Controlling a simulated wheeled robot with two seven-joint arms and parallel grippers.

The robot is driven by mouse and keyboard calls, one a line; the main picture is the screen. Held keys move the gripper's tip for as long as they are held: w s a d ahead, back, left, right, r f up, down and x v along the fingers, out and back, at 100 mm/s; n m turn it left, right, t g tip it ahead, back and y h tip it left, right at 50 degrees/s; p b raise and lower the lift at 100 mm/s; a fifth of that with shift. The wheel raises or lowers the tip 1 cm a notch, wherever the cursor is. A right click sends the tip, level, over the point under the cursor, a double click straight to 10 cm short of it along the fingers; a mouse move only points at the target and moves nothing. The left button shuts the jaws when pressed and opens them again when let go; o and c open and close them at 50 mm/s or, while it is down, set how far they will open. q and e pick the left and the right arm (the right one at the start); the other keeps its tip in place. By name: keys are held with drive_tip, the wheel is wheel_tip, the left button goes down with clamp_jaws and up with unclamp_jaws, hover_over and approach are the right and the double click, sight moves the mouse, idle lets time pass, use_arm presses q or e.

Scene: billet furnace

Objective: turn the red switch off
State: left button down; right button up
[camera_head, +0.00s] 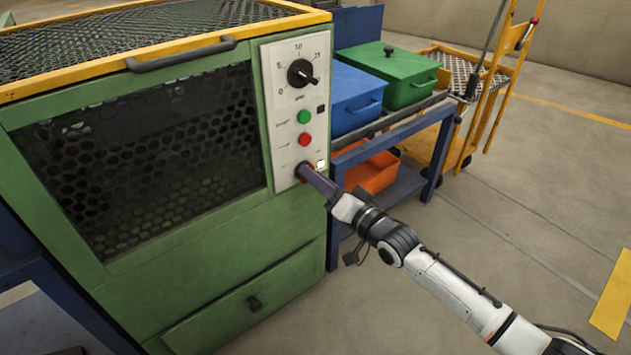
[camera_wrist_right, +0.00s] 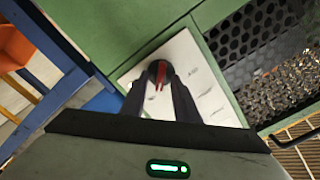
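The red switch (camera_wrist_right: 160,73) is a round dark knob with a red grip bar, low on the pale control panel (camera_wrist_right: 205,85). In the head view my right gripper (camera_head: 308,173) reaches the panel's lower part and mostly hides the switch. In the right wrist view the two dark fingers of this gripper (camera_wrist_right: 158,88) stand apart, one on each side of the switch, with the knob showing between their tips. Whether a finger touches it cannot be told. My left gripper is not in view.
Above the switch sit a red button (camera_head: 305,139), a green button (camera_head: 304,116) and a black dial (camera_head: 301,73). The green furnace (camera_head: 215,270) has a mesh door with a handle (camera_head: 182,56). A blue bench with boxes stands to the right.

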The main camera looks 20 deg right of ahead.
drive_tip(key=shift+w, duration=0.2)
drive_tip(key=shift+c, duration=0.3)
clamp_jaws()
